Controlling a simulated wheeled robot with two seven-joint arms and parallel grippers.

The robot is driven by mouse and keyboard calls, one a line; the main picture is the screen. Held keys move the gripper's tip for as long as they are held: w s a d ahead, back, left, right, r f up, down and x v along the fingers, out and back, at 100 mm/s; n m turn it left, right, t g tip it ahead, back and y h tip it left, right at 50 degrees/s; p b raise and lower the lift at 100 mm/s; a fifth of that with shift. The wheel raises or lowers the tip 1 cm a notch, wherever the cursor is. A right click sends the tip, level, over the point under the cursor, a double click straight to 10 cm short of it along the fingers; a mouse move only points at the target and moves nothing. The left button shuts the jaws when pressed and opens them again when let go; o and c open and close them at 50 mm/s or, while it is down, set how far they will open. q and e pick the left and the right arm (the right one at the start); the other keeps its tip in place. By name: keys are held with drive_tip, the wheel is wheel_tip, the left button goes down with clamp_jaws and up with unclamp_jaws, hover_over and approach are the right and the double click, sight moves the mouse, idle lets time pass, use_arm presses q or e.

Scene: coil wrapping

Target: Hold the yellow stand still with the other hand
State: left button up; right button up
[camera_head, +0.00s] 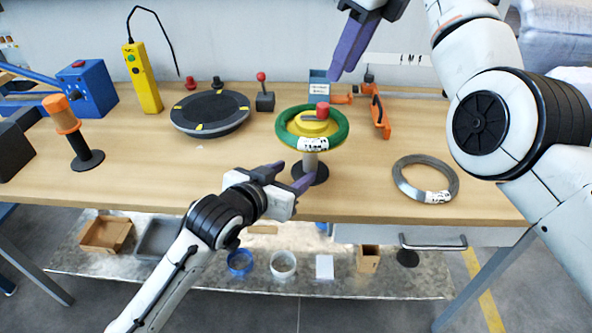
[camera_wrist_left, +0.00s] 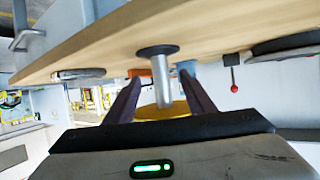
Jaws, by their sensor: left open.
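The yellow stand (camera_head: 312,126) is upright near the table's front edge, with a red knob on its yellow top, a grey post and a dark round base. A green coil with a white label (camera_head: 334,136) lies around its top. My left gripper (camera_head: 287,177) is open, low at the post's front left. In the left wrist view, the stand's post (camera_wrist_left: 159,72) shows between the two purple fingers (camera_wrist_left: 160,84), with no visible contact. My right gripper (camera_head: 350,45) is raised above the table's back, apart from the stand; its finger gap is unclear.
A grey coil (camera_head: 402,186) lies on the table to the right. A dark round turntable (camera_head: 210,113), yellow control box (camera_head: 142,78), orange-handled tool (camera_head: 62,114) and orange clamp (camera_head: 379,112) stand around. A lower shelf (camera_head: 210,271) holds boxes and rolls.

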sight(307, 166)
use_arm(q)
drive_tip(key=x, duration=1)
drive_tip(key=shift+f, duration=0.1)
drive_tip(key=c, duration=1.3)
clamp_jaws()
drive_tip(key=shift+s+f, duration=0.1)
drive_tip(key=shift+f, duration=0.05)
